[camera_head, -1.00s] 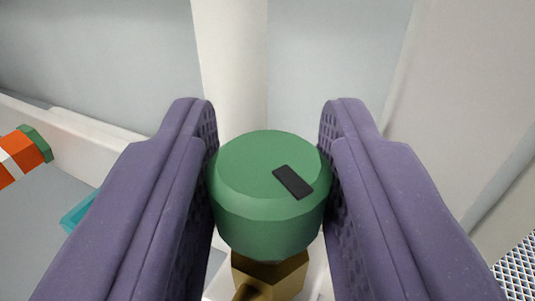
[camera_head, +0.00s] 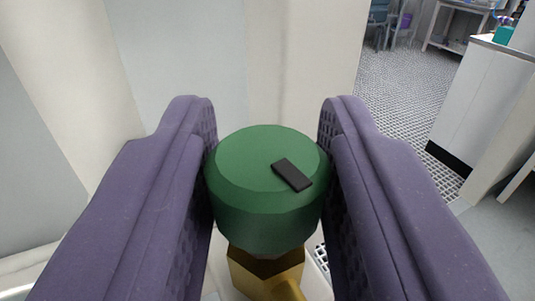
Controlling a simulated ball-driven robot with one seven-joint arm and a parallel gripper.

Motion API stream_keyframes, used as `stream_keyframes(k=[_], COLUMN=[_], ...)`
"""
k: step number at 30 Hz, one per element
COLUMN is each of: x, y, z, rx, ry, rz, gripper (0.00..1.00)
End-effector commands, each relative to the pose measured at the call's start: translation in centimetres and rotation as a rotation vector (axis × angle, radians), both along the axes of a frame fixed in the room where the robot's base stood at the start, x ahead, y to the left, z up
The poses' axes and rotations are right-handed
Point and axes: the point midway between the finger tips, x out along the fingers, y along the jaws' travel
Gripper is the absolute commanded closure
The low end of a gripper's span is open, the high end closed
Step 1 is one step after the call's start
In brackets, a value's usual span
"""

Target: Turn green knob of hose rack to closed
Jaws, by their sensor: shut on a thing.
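The green knob (camera_head: 262,205) is in the middle of the view, a round faceted cap with a black bar mark (camera_head: 291,174) on its top, right of centre. The mark slants from upper left to lower right. The knob sits on a brass fitting (camera_head: 255,268) with a brass part pointing to the lower right. My gripper (camera_head: 267,140) has its two purple fingers against the left and right sides of the knob, shut on it. The inner finger pads are partly hidden by the knob. The rest of the hose rack is mostly hidden.
Pale wall panels and a white upright (camera_head: 285,65) stand close behind the knob. At the right are a grated floor (camera_head: 395,100), a white cabinet (camera_head: 490,100) and a far table with chairs.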

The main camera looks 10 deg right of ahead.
Motion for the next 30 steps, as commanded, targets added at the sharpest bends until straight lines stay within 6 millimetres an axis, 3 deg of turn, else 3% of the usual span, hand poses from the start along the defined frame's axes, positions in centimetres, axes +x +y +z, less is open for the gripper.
stream_keyframes(k=[10,26,27,29,30], x=[0.06,0.09,0.09,0.1,0.09], y=[0.1,-0.05,-0.05,-0.04,-0.04], z=[0.11,0.22,0.22,0.21,0.19], rx=[0.003,0.002,0.002,0.002,0.002], ry=[-0.003,-0.005,-0.005,-0.004,-0.004], rz=[-0.136,-0.162,-0.162,-0.162,-0.162], gripper=[0.94,0.94,0.59,0.46,0.45])
